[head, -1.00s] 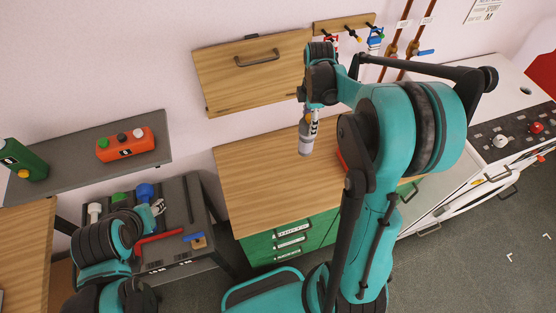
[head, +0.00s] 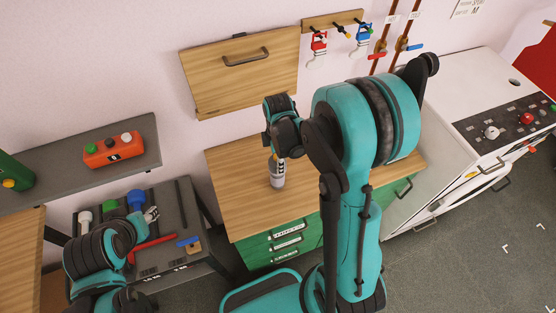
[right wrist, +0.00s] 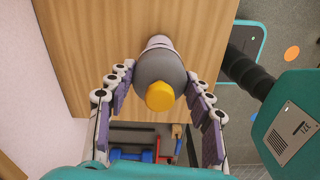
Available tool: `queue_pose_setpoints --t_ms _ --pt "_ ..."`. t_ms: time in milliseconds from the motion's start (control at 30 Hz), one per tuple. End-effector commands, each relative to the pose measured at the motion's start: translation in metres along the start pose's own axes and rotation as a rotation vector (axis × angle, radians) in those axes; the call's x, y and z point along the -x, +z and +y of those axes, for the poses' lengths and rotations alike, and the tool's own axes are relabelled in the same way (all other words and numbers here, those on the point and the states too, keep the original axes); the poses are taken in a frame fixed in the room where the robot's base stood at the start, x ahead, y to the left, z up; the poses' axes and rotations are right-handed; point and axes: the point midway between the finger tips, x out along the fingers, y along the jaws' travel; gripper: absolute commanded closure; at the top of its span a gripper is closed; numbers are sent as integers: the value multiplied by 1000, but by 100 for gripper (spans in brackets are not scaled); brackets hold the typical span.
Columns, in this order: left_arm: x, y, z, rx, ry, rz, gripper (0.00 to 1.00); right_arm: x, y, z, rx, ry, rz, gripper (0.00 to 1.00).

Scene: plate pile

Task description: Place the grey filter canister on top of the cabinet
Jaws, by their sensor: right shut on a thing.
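The grey filter canister (head: 277,174) is upright over the wooden top of the green-drawered cabinet (head: 235,205) in the head view. I cannot tell whether its base touches the wood. In the right wrist view the canister (right wrist: 158,68) is grey with a yellow end cap, between the fingers. My right gripper (right wrist: 160,84) is shut on it; in the head view its fingers are mostly hidden by the wrist. My left gripper (head: 152,214) is by the grey tool table at left; whether it is open is unclear.
The wooden top is clear around the canister. A wooden wall cabinet (head: 215,83) with a handle hangs behind. A grey shelf (head: 60,165) bears an orange control box (head: 113,150). Tools lie on the grey table (head: 165,193). A white stove-like unit (head: 470,90) stands right.

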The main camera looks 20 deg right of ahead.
Motion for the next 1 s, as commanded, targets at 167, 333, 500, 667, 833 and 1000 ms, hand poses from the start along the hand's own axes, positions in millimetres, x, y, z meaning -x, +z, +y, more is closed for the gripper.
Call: queue_pose_setpoints --t_ms 167,333,500,667,833,1000 --pt "0 0 0 0 0 0 60 1 0 0 0 0 0 100" --pt "-3 2 0 0 0 0 60 -3 0 0 0 0 0 43" --pt "-2 2 0 0 0 0 60 -2 0 0 0 0 0 28" --pt "-2 2 0 0 0 0 60 -2 0 0 0 0 0 28" --pt "2 -2 0 0 0 0 60 7 0 0 0 0 0 28" --pt "8 -5 0 0 0 0 60 40 0 -1 0 0 0 28"
